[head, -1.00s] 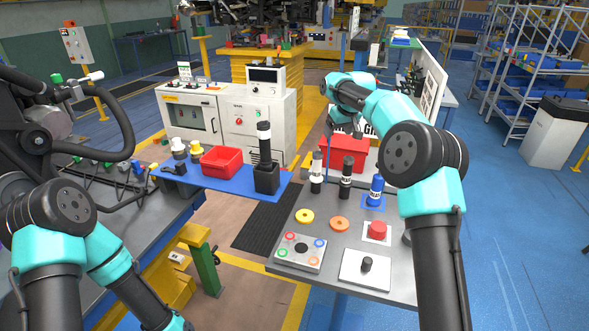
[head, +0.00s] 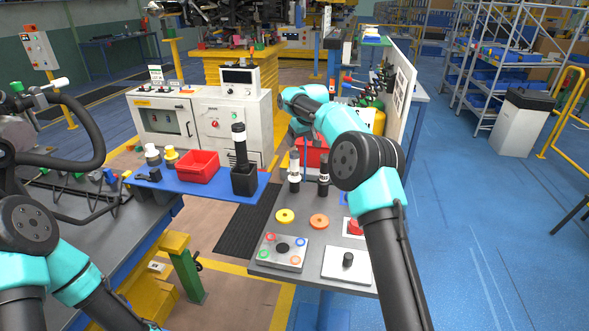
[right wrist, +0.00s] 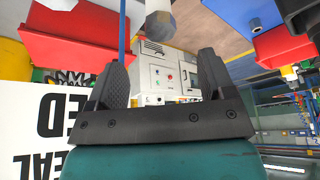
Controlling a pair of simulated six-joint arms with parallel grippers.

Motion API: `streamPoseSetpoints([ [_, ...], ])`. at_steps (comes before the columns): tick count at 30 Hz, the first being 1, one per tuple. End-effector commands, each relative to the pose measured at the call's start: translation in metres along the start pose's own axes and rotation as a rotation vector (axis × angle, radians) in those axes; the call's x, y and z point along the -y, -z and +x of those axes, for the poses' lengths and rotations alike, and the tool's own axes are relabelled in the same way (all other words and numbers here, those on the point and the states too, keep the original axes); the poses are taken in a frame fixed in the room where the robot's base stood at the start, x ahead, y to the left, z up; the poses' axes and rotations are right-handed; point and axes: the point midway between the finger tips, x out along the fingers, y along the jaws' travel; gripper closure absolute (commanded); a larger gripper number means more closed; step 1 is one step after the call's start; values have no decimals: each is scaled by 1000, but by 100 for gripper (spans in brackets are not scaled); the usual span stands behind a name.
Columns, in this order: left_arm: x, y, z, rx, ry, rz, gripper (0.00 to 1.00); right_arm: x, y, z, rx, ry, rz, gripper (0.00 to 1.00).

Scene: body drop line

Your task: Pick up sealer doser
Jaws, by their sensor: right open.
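Several slim bottle-like dispensers stand upright on the grey table; I cannot tell from their labels which is the sealer doser. One has a pale upper body and black lower part (head: 294,170); a black one with a white band (head: 323,176) stands to its right. My right gripper (head: 294,139) is open, above and just behind the pale one. In the right wrist view, its fingers (right wrist: 160,88) are apart with nothing between them. My left gripper is out of the picture.
A red bin (head: 313,155) is partly hidden behind my right arm. A blue shelf (head: 213,188) at left holds a red tray (head: 197,167) and a black holder (head: 244,181) with a tall black tool. Yellow and orange discs (head: 319,221) and a button panel (head: 283,251) lie in front.

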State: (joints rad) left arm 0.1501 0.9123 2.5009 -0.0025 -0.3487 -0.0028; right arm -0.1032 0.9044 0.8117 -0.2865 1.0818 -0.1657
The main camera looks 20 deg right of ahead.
Motion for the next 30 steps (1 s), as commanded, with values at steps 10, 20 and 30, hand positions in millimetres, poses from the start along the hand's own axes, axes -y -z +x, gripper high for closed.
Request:
streamPoseSetpoints([
  [10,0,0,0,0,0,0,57,0,0,53,1,0,1,24],
  [20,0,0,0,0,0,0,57,0,0,57,-1,0,0,24],
  [30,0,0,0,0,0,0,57,0,-2,84,2,0,0,24],
])
